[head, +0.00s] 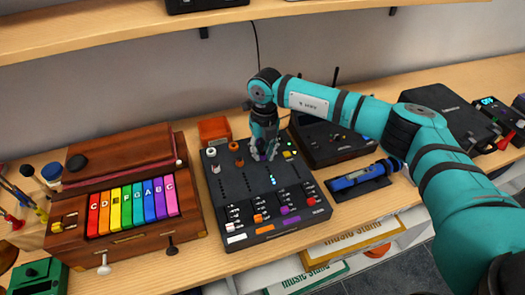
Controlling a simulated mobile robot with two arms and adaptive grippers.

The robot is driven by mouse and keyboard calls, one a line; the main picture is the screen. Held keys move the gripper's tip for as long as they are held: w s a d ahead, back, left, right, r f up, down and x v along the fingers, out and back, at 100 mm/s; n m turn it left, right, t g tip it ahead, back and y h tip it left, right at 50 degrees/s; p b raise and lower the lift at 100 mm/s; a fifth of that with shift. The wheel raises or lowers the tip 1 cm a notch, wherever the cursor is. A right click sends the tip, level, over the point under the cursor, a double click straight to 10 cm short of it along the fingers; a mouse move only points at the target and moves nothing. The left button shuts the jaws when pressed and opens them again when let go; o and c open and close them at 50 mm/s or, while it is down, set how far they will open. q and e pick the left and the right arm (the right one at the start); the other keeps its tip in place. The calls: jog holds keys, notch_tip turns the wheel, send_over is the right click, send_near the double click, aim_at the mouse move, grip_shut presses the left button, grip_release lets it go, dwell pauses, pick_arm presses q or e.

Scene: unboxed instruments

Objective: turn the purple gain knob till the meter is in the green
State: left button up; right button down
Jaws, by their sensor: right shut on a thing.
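The black mixer (247,200) lies on the bench in the middle, with columns of knobs, sliders and coloured labels. My right gripper (264,153) reaches down onto the top of its third column and is shut on the purple gain knob. Only a bit of purple shows between the fingers; the rest of the knob is hidden. A short row of lit blue-white segments (273,181) shows below the gripper; I cannot tell whether it is the meter or what it reads. My left gripper is not in view.
A wooden instrument with rainbow keys (133,207) stands left of the mixer. A blue device (357,178) on a dark base and a black box with antennas (330,138) are to the right. An orange box (214,129) sits behind. A shelf (130,27) hangs above.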

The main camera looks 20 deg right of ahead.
jog(key=shift+w+r, duration=0.1)
jog(key=shift+r, duration=0.05)
jog(key=c, duration=1.2)
grip_release()
jog(key=r, duration=1.2)
jog(key=shift+d, duration=0.3)
jog(key=shift+f, duration=0.1)
